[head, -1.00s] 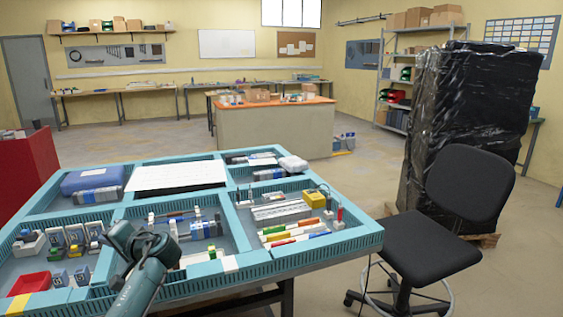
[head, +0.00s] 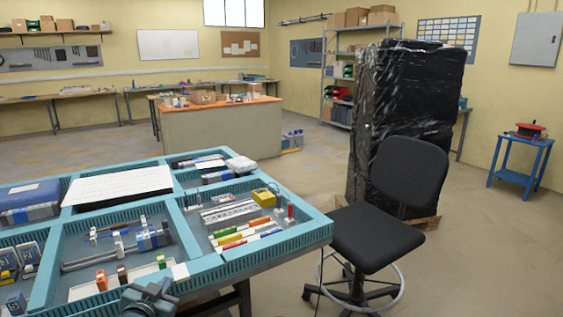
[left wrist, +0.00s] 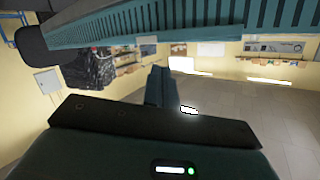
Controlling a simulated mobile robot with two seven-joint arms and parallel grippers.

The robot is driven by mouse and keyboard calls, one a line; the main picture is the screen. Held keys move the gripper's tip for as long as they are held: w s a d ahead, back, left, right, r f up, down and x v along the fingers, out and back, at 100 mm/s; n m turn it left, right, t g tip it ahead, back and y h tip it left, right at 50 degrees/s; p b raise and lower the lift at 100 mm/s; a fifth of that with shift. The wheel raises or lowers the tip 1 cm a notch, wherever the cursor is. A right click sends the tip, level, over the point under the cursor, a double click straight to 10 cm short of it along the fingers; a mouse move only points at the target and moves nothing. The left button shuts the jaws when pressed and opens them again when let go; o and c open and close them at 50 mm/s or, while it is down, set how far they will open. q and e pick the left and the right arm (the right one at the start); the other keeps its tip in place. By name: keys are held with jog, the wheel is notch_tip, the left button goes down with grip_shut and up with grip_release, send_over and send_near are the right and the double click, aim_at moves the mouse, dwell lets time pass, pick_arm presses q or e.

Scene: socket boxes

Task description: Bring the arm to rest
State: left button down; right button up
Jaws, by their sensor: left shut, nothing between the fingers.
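My left gripper (head: 150,300) shows in the head view at the bottom edge, left of centre. Only a small dark teal part of it and its arm is in the picture, low at the near edge of the teal sorting table (head: 255,265). In the left wrist view my gripper's shut fingers (left wrist: 158,86) stick out beyond a black bar, with nothing held. The slotted teal rim of the table (left wrist: 190,32) crosses the top of that view, apart from the fingers. My right gripper is in neither view.
The table's compartments hold coloured strips (head: 245,233), rails, a blue case (head: 30,197) and a white sheet (head: 118,184). A black office chair (head: 380,240) stands close to the table's right side. A wrapped pallet stack (head: 400,130) is behind it.

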pick_arm(q)
jog(key=s+d+f+g+h, duration=0.1)
jog(key=s+d+f, duration=0.3)
jog(key=s, duration=0.6)
jog(key=s+d+f+g+h, duration=0.1)
jog(key=s+d+f, duration=0.3)
jog(key=s, duration=0.6)
jog(key=s+d+f+g+h, duration=0.1)
jog(key=s+d+f, duration=0.4)
jog(key=s, duration=0.6)
jog(key=shift+d+n+g, duration=0.3)
jog(key=shift+d+g, duration=0.2)
jog(key=shift+g, duration=0.4)
jog(key=shift+f, duration=0.1)
